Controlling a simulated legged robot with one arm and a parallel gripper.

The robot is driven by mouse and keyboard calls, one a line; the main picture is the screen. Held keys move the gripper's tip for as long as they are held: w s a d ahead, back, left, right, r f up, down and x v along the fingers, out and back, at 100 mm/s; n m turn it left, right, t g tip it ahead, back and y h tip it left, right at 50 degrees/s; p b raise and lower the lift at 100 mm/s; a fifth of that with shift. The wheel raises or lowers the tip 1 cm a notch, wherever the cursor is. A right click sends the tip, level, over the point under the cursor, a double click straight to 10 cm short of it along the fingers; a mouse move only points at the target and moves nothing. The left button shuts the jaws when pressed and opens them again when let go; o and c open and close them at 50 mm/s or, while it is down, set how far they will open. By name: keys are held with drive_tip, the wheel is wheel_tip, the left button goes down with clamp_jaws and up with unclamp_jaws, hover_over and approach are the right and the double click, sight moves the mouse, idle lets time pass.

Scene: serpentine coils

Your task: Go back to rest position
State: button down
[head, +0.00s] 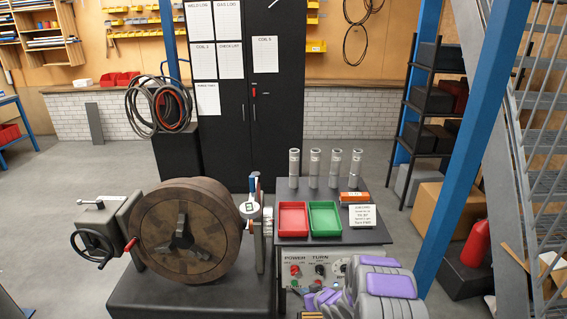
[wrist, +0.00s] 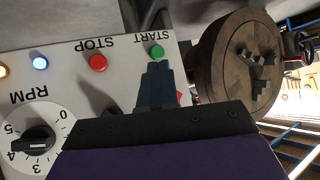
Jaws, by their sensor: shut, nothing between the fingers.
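My gripper (wrist: 157,68) shows in the wrist view as two dark blue fingers pressed together, with nothing between them. It is in front of a white control panel (wrist: 125,45), which appears upside down. The fingertips lie just below and beside the green START button (wrist: 157,52); I cannot tell if they touch the panel. The red STOP button (wrist: 98,62) is to their left. In the head view my grey and purple arm fills the lower right, in front of the panel (head: 296,263), and the fingertips cannot be made out.
The machine's large brown round faceplate (head: 185,232) stands left of the panel, with a handwheel (head: 92,246) further left. Above the panel, a dark shelf (head: 335,236) holds red (head: 292,219) and green (head: 325,219) trays and several grey cylinders. A blue post (head: 473,150) rises at right.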

drive_tip(key=s+d+r+m+g+h, duration=0.1)
drive_tip(key=s+d+r+h, duration=0.1)
drive_tip(key=d+r, duration=0.35)
drive_tip(key=s+d+r+g+h, duration=0.1)
drive_tip(key=s+d+r+h, duration=0.1)
drive_tip(key=r, duration=0.7)
drive_tip(key=s+d+r+m+g+h, duration=0.2)
drive_tip(key=s+d+r+g+h, duration=0.1)
drive_tip(key=s+r, duration=0.75)
drive_tip(key=s+a+r+g, duration=0.1)
drive_tip(key=s+r+g, duration=0.1)
drive_tip(key=s, duration=1)
drive_tip(key=s+a+r+m+g+y, duration=0.1)
drive_tip(key=s+r, duration=0.4)
drive_tip(key=s, duration=0.8)
drive_tip(key=s+a+r+g, duration=0.3)
drive_tip(key=s+r, duration=0.1)
drive_tip(key=s, duration=0.8)
drive_tip(key=shift+s+m+y, duration=0.3)
drive_tip(key=shift+d, duration=0.15)
